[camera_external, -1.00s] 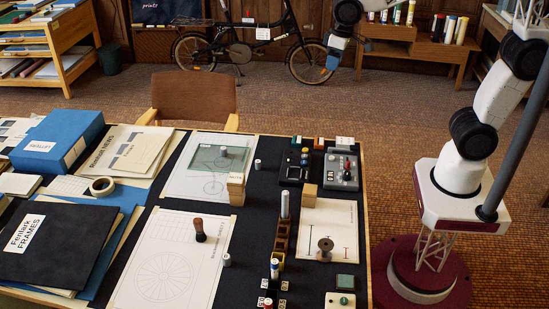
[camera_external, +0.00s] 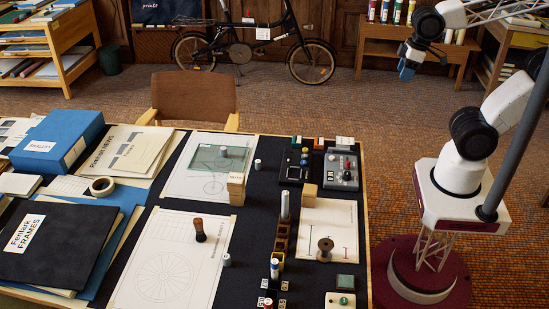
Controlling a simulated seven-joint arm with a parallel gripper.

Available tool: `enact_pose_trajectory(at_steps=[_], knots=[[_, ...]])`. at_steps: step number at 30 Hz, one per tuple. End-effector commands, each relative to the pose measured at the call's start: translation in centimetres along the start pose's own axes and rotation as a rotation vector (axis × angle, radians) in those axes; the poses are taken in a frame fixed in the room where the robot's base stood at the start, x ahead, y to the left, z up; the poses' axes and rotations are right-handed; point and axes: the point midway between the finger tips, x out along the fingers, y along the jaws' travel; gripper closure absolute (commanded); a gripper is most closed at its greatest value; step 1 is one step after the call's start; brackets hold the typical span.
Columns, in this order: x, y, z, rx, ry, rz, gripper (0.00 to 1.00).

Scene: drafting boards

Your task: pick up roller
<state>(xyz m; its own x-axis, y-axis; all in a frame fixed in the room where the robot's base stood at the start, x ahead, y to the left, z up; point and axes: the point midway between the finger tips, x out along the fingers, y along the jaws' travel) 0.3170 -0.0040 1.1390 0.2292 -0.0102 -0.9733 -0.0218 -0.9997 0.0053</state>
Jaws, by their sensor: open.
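I cannot tell for sure which object is the roller. A brown spool-shaped piece (camera_external: 325,249) stands on the small drawing sheet at the right of the desk. A dark piece with a reddish-brown top (camera_external: 200,230) stands upright on the wheel drawing. A silver cylinder (camera_external: 285,205) stands upright at the far end of a narrow wooden rack (camera_external: 281,236). My gripper (camera_external: 407,69), with blue fingers, is raised to the right beyond the desk's far edge, well away from all of these. It is open and appears empty; the fingertips are small in view.
The desk (camera_external: 365,235) also holds a blue box (camera_external: 58,141), a black folder (camera_external: 55,240), a tape roll (camera_external: 102,186) and a grey control box (camera_external: 341,169). A wooden block (camera_external: 236,189) and small white cylinders stand between. A chair (camera_external: 193,99) is behind the desk.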

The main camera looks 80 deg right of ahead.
Motion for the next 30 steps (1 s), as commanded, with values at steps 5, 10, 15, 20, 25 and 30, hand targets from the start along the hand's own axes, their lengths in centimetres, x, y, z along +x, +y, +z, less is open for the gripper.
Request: enact_pose_trajectory(at_steps=[5,10,15,20,25,30], knots=[[0.0,0.0,0.2,-0.002,0.001,0.0,0.45],[0.0,0.0,0.2,-0.001,0.001,0.0,0.45],[0.0,0.0,0.2,-0.001,0.001,0.0,0.47],[0.0,0.0,0.1,-0.002,0.001,0.0,0.47],[0.1,-0.1,-0.6,-0.023,-0.003,0.0,0.47],[0.5,-0.2,-2.6,-0.086,-0.014,-0.002,0.47]])
